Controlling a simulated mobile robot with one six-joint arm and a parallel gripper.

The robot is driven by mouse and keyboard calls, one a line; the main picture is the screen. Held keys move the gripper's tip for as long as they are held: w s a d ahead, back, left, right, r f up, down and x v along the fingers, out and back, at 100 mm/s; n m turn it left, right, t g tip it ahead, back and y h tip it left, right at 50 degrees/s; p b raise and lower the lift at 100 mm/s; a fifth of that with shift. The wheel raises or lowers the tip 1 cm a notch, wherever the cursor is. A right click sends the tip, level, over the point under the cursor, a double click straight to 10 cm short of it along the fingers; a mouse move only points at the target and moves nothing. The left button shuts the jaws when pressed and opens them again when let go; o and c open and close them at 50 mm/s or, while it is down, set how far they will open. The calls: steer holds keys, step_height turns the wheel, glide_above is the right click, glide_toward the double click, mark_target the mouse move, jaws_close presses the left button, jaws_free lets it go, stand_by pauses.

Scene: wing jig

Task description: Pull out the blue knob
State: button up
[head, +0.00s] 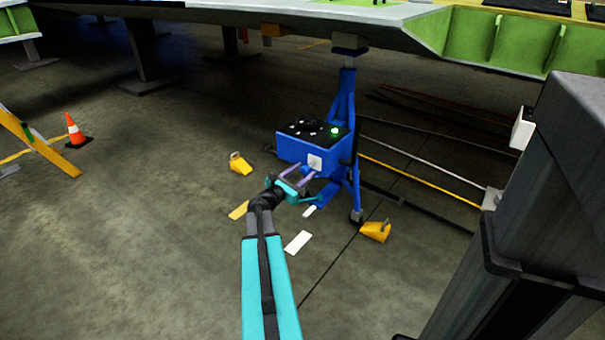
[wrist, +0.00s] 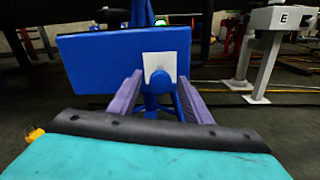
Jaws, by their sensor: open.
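The blue knob (wrist: 160,82) sits on a white square plate (wrist: 159,66) on the front of a blue box in the wrist view. In the head view the plate (head: 315,162) shows on the front face of the blue box (head: 297,151); the knob is too small to make out there. My gripper (wrist: 158,86) is open, with its two purple fingers pointing at the box, one on each side of the plate's lower part. In the head view my gripper (head: 298,176) is just in front of the box. Whether the fingers reach the knob's depth I cannot tell.
The box is mounted on a blue jack stand (head: 346,120) under a large wing structure. Yellow chocks (head: 239,163) (head: 376,231) and a white sheet (head: 298,242) lie on the floor. An orange cone (head: 75,132) stands at left. Bare floor is free at lower left.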

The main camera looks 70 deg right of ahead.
steer(key=shift+a, duration=0.1)
steer(key=p+v, duration=0.3)
steer(key=v, duration=1)
steer(key=shift+a, duration=0.3)
steer(key=shift+w, duration=0.15)
